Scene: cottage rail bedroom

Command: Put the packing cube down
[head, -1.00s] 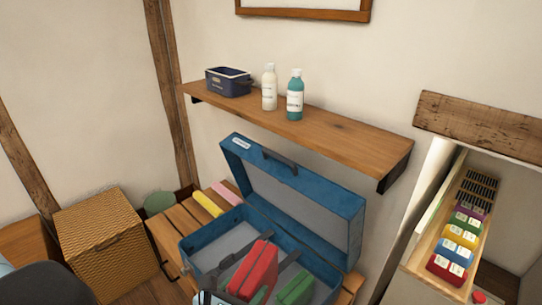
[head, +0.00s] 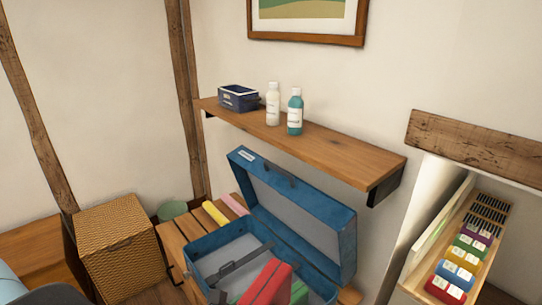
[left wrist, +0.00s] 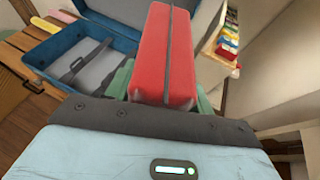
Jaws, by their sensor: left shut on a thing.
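A red packing cube (head: 268,285) with a dark strip stands on edge over the right part of the open blue suitcase (head: 206,248). Whether the cube touches the case floor I cannot tell. The left part of the case is bare grey lining with a dark strap. My right gripper is not in view.
The suitcase lid (head: 300,210) stands up at the back, below a wooden shelf (head: 330,145) with a navy bin (head: 238,98) and two bottles. Yellow and pink rolls lie on the slatted bench (head: 172,243) behind-left. A wicker box (head: 118,250) is at left, an open drawer at right.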

